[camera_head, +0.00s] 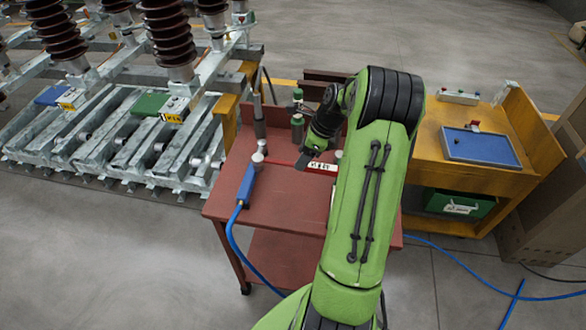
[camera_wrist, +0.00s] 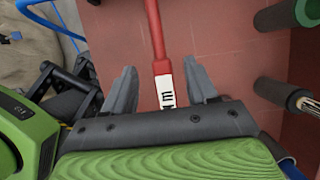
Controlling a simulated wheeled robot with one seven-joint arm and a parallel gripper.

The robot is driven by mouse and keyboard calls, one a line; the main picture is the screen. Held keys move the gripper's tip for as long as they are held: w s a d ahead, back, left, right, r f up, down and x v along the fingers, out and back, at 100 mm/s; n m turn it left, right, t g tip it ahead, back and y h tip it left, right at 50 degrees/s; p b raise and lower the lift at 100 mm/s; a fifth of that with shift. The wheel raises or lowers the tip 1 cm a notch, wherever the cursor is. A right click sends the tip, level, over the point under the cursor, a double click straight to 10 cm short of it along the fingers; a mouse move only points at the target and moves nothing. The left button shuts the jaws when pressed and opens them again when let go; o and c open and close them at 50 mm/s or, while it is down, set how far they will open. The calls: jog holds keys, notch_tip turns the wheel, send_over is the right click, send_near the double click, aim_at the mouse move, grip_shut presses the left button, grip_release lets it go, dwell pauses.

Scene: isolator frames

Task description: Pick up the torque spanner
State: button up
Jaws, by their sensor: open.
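The torque spanner is a red bar with a white label. It lies on the red cart top, and in the head view its labelled part (camera_head: 322,167) shows beside my gripper (camera_head: 306,160). In the wrist view the spanner (camera_wrist: 155,35) runs from the top edge down between the two grey fingers. Its label sits between them, and its lower end is hidden by the gripper body. My gripper (camera_wrist: 160,78) is open, with a finger on either side of the spanner and a gap on each side. The height above the cart is hard to tell.
The red cart (camera_head: 290,212) also holds a blue-handled tool (camera_head: 246,184) with a blue hose, a grey cylinder (camera_head: 259,122) and a green-topped bottle (camera_head: 297,96). Dark cylinders (camera_wrist: 285,95) stand right of the fingers. An orange bench (camera_head: 430,150) with a blue tray (camera_head: 480,147) is at right.

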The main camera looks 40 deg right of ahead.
jog(key=b+x, duration=0.1)
jog(key=x, duration=0.4)
jog(key=shift+w+b, duration=0.15)
jog(key=shift+b, duration=0.25)
jog(key=shift+r, duration=0.1)
jog(key=shift+c, duration=0.3)
grip_shut()
